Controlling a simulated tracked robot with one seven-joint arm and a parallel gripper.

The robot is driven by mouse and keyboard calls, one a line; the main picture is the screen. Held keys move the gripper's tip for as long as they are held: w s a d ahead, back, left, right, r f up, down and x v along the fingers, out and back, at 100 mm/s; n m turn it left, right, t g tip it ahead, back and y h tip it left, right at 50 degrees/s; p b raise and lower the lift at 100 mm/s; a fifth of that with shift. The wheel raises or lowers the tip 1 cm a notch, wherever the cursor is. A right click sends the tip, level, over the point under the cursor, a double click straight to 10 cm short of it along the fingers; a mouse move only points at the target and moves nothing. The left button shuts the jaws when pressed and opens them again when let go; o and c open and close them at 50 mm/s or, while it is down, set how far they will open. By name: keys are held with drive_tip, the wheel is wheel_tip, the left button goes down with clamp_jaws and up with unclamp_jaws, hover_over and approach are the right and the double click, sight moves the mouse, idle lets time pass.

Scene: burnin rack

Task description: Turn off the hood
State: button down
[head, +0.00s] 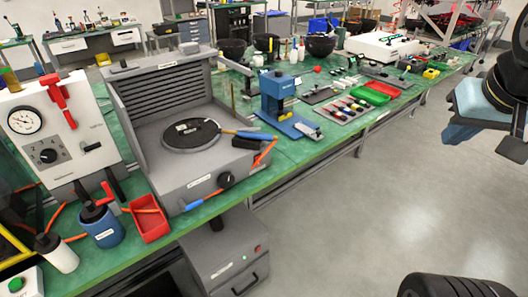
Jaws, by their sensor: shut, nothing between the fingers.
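A grey bench unit (166,195) with a slatted back panel (158,84) and side walls stands on the green bench at left centre; it looks like the hood. A round black plate (190,134) lies in it. A black knob (226,180) sits on its front face, beside a small label too small to read. A grey box (222,262) below the bench has a small red button (257,249) and a handle. I cannot tell whether the hood is on. Parts of my arm show at the right edge, but my gripper's fingertips are not in view.
The floor (370,210) in front is clear.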

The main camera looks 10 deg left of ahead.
sight(258, 161)
drive_tip(key=shift+a, duration=0.1)
drive_tip(key=w+a+f+n+y, duration=0.1)
drive_tip(key=w+a+f+n, duration=0.3)
drive_tip(key=a+n, duration=0.3)
drive_tip(key=w+a+f+n+g, duration=0.1)
drive_tip(key=w+a+f+n, duration=0.3)
drive_tip(key=w+a+n, duration=0.15)
drive_tip(key=w+a+f+n+y, duration=0.1)
drive_tip(key=w+a+f+n, duration=0.3)
drive_tip(key=a+n, duration=0.3)
drive_tip(key=a+f+n+g+y, duration=0.1)
drive_tip(key=a+f+n, duration=0.5)
drive_tip(key=a+n, duration=0.2)
drive_tip(key=shift+a+y, duration=0.4)
drive_tip(key=shift+a, duration=0.6)
drive_tip(key=shift+f+n, duration=0.1)
drive_tip(key=shift+n, duration=0.15)
drive_tip(key=shift+w+a+f, duration=0.9)
drive_tip(key=shift+a+f, duration=0.15)
drive_tip(key=shift+f, duration=0.35)
drive_tip(key=shift+w+a+f, duration=0.85)
drive_tip(key=shift+a+f, duration=0.15)
drive_tip(key=shift+f, duration=0.45)
drive_tip(key=shift+w+a+f, duration=0.9)
drive_tip(key=shift+a+f, duration=0.15)
drive_tip(key=shift+f, duration=0.35)
drive_tip(key=shift+d+g, duration=0.1)
drive_tip(key=shift+g, duration=0.2)
